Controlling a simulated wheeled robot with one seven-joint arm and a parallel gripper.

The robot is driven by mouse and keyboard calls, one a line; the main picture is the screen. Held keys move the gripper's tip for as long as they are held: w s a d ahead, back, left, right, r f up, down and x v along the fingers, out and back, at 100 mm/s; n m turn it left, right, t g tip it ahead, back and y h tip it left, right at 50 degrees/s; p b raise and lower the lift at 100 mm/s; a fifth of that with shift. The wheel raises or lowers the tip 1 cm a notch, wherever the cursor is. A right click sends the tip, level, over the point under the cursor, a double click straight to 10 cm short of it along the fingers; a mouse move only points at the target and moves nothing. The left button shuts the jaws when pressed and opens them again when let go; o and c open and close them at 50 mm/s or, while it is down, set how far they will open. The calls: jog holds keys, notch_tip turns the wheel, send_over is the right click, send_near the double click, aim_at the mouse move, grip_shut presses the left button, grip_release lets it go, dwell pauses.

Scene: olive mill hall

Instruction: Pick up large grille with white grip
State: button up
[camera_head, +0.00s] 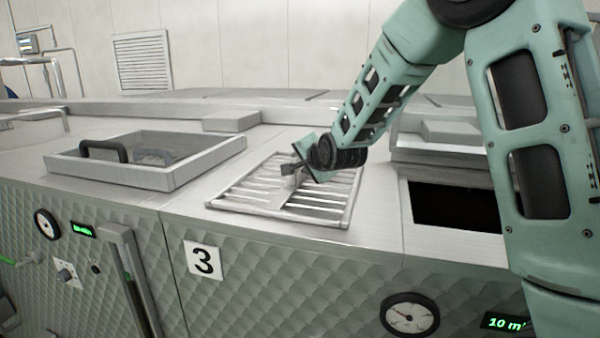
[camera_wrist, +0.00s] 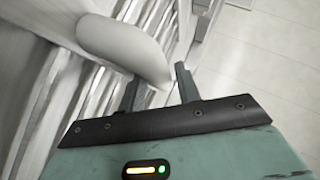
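The large grille (camera_head: 318,204), a pale metal frame with slats, lies flat on the counter above the panel marked 3. In the wrist view its slats (camera_wrist: 60,115) run along the left side. Its white grip (camera_wrist: 122,46) is a thick rounded bar at the upper left of the wrist view. My gripper (camera_wrist: 158,82) is over the grille with its two fingers apart. The grip's near end shows close to the fingertips, partly between them in the picture; I cannot tell whether they touch. In the head view my gripper (camera_head: 290,170) hides most of the grip.
A shallow framed tray (camera_head: 170,178) with a dark handle (camera_head: 103,150) stands to the left. To the right is a dark rectangular opening (camera_head: 455,206) with a raised lid behind it. A low block (camera_head: 231,121) stands behind the grille.

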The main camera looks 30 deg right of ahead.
grip_shut()
dwell(1.4)
jog(key=shift+r, duration=0.15)
